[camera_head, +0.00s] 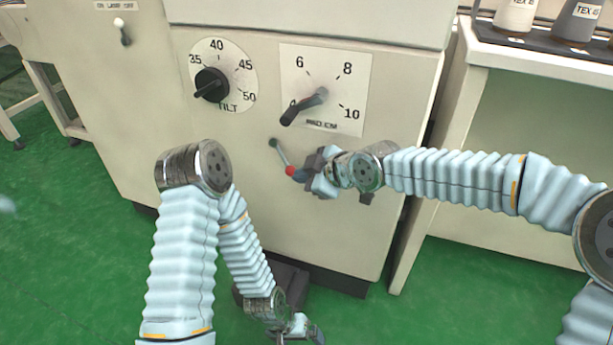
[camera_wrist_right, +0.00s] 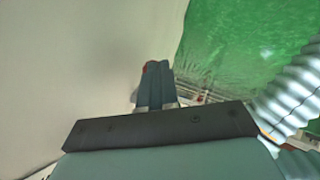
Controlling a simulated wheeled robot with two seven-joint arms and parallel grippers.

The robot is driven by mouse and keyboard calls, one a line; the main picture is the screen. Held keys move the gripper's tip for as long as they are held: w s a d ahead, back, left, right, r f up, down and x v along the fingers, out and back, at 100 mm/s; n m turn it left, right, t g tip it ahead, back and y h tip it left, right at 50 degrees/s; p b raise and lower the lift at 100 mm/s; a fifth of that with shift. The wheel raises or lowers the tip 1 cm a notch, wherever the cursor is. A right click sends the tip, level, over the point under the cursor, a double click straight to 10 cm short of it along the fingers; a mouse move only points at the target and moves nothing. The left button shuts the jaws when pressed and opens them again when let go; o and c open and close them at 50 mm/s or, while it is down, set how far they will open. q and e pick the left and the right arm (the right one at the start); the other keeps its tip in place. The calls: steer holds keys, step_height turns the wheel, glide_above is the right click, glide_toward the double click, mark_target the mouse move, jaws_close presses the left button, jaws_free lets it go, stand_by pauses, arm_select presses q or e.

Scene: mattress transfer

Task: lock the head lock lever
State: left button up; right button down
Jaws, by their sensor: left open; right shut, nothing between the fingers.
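The head lock lever (camera_head: 281,156) is a thin grey rod on the cream cabinet front, below the lower dial. It slants down to the right from its pivot and ends in a red knob (camera_head: 290,171). My right gripper (camera_head: 302,175) is shut and empty, with its fingertips right beside the knob; I cannot tell whether they touch. In the right wrist view, a bit of red (camera_wrist_right: 146,68) shows at the shut fingertips (camera_wrist_right: 156,72), which hide the rest of the lever. My left gripper (camera_head: 303,333) is open and hangs low over the floor, away from the lever.
The cabinet (camera_head: 343,228) carries a TILT dial (camera_head: 211,84) and a second dial (camera_head: 305,105) above the lever. A white table (camera_head: 530,62) with bottles (camera_head: 577,20) stands at right. Green floor (camera_head: 75,235) is open at left.

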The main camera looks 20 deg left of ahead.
steer(key=shift+a+f+b, duration=0.25)
steer(key=shift+f+b, duration=0.1)
steer(key=shift+f, duration=0.1)
steer(key=shift+a+f+b, duration=0.2)
steer(key=shift+f+b, duration=0.15)
steer(key=shift+f, duration=0.1)
steer(key=shift+f, duration=0.15)
steer(key=shift+s, duration=0.1)
